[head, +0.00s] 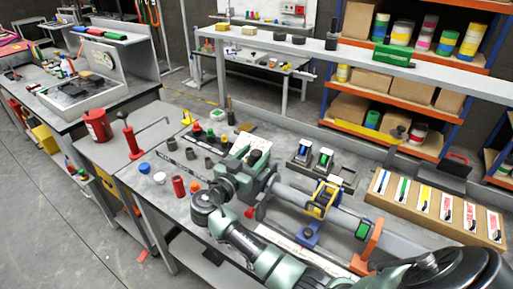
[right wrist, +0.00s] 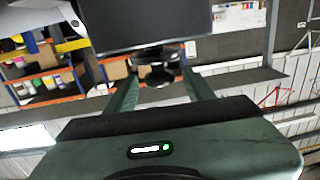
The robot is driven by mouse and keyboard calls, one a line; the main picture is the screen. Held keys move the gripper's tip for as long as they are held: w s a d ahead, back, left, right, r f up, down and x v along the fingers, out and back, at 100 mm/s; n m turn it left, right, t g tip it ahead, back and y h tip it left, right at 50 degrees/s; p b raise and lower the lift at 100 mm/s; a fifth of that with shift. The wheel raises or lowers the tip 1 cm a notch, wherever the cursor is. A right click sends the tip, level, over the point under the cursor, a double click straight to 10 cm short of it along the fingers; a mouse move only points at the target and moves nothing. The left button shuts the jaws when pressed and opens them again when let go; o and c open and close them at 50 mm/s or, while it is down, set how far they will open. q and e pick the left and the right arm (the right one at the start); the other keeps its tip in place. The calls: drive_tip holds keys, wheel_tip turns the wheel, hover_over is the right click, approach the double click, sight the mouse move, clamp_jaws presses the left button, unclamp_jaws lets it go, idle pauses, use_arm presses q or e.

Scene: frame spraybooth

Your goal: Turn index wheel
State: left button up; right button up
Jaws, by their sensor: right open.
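My right arm comes in from the lower right of the head view. Its green-grey right gripper (head: 257,156) is over the workbench, at the left end of a fixture with a long grey tube (head: 293,196). In the right wrist view, its two green fingers (right wrist: 160,92) stand apart. A dark round part (right wrist: 154,74) shows in the gap between them; I cannot tell whether it is touched or is the index wheel. A blue and yellow collar (head: 326,197) sits around the tube, right of the gripper. My left gripper is out of view.
An orange bracket (head: 369,246) stands at the tube's right part. A board of coloured markers (head: 440,203) lies behind it. A large dark panel (right wrist: 150,28) fills the top of the right wrist view.

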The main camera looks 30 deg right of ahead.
drive_tip(key=shift+x, duration=0.8)
clamp_jaws()
